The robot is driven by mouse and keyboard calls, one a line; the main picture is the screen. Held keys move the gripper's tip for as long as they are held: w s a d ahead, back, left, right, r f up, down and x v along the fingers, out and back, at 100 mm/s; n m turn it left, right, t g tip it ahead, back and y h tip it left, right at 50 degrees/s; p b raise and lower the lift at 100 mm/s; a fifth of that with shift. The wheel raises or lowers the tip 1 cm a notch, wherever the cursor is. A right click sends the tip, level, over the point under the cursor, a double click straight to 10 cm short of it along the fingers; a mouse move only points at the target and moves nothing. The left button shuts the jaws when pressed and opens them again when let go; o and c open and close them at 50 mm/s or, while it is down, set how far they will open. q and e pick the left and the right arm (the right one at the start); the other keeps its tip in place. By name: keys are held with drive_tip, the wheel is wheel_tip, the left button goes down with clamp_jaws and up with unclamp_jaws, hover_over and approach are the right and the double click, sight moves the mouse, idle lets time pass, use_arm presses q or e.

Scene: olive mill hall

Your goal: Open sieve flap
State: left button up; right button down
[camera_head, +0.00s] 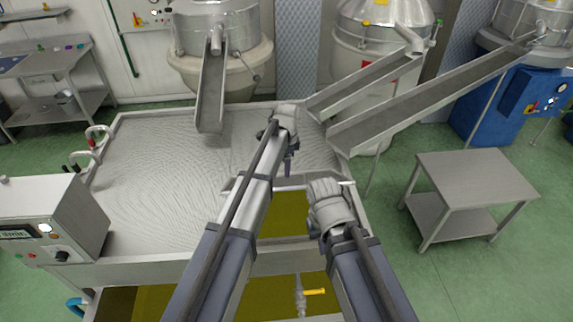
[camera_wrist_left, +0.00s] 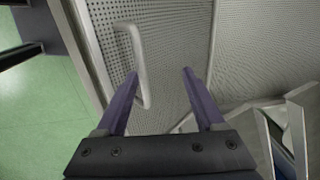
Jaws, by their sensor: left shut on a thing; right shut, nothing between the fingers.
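In the left wrist view, a pale U-shaped handle (camera_wrist_left: 141,65) stands on a grey perforated panel (camera_wrist_left: 176,38), which looks like the sieve flap. In the head view, my left gripper (camera_head: 290,165) points down at the far edge of the opening with olive-green liquid (camera_head: 285,212); the handle is hidden there. My right gripper (camera_head: 330,200) is shut and empty over the right side of that opening, its fingers mostly hidden by the wrist.
A wide tank with a rippled grey surface (camera_head: 150,180) spreads to the left. Metal chutes (camera_head: 210,95) slope down from the machines behind. A control box (camera_head: 55,215) sits at the left front. A steel side table (camera_head: 475,175) stands right, with green floor around it.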

use_arm(q)
drive_tip(key=shift+w+a, duration=0.1)
drive_tip(key=shift+w, duration=0.15)
